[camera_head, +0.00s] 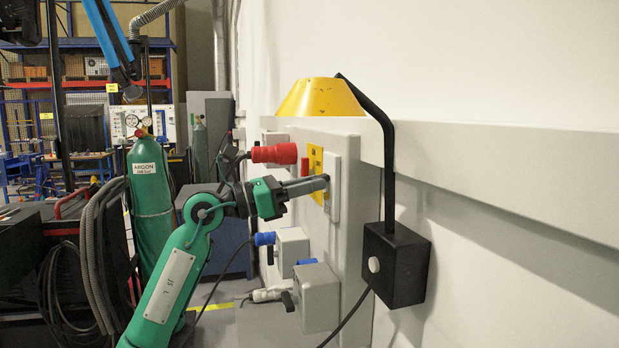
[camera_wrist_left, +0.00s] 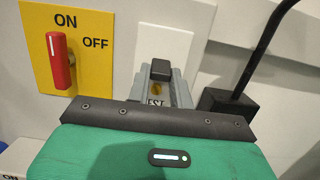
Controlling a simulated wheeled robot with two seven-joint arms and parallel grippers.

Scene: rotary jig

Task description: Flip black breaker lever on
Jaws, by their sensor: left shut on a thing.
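The black breaker lever (camera_wrist_left: 160,70) stands out from a white plate (camera_wrist_left: 165,48) in the left wrist view. My left gripper (camera_wrist_left: 162,84) has its grey fingers on either side of the lever and is shut on it. Lettering ending in "EST" shows partly between the fingers. In the head view my left gripper (camera_head: 322,184) reaches right to the white plate (camera_head: 332,186) on the wall panel, and its fingers hide the lever there. My right gripper is not in view.
A red rotary handle (camera_wrist_left: 59,60) sits on a yellow ON/OFF plate (camera_wrist_left: 92,18) left of the lever. A red plug (camera_head: 275,154) and grey socket boxes (camera_head: 317,298) jut from the panel near my arm. A black box (camera_head: 396,262) with a bent bar is at right.

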